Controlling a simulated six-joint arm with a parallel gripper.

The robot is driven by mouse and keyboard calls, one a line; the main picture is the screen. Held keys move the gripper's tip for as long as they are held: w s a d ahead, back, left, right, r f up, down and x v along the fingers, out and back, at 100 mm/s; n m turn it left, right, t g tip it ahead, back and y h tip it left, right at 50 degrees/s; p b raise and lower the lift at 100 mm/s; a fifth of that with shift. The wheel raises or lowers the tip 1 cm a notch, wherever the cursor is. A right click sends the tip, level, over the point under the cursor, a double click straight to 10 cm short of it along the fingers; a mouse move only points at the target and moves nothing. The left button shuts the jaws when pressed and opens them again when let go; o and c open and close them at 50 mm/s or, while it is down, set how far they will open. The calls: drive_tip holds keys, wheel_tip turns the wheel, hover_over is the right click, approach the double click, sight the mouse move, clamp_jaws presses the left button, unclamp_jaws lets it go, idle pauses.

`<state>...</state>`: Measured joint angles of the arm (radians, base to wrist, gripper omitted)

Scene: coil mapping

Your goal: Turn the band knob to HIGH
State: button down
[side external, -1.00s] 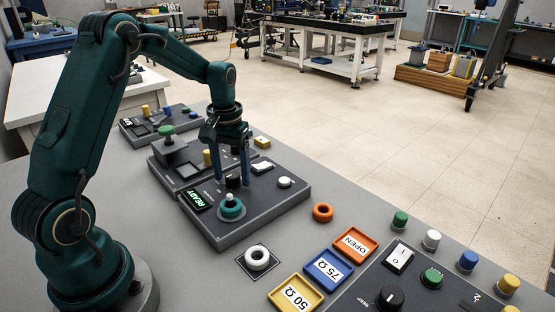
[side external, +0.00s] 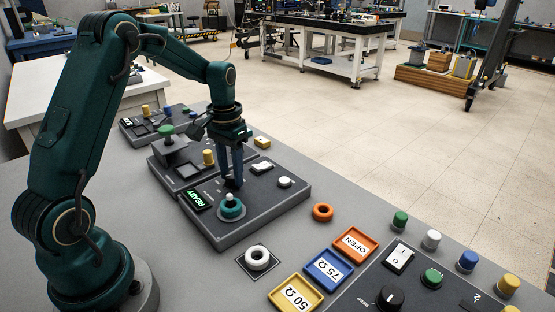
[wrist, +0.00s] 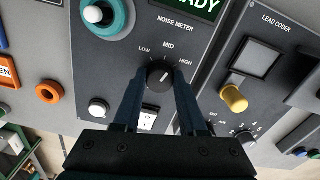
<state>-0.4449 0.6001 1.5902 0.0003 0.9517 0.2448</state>
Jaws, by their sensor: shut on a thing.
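The black band knob (wrist: 159,77) is on the noise meter panel (wrist: 110,55), under the labels LOW, MID and HIGH. My gripper (wrist: 156,72) has one finger on each side of it and is shut on the knob. A pale pointer mark on the knob seems to lean right of MID, toward HIGH; its exact setting is hard to tell. In the side external view my gripper (side external: 232,183) reaches down onto the panel, and its fingers mostly hide the knob.
A lit READY display (side external: 197,199) and a teal ring on a post (side external: 231,207) are close to my fingers. A white rocker switch (wrist: 147,118) and a white button (wrist: 98,108) are also near. The lead coder panel (wrist: 260,75) is beside the meter.

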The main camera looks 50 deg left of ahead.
sight(231, 175)
drive_tip(key=m, duration=0.5)
drive_tip(key=shift+m, duration=0.3)
idle(0.4)
drive_tip(key=shift+c, duration=2.3)
unclamp_jaws()
drive_tip(key=shift+r, duration=2.65)
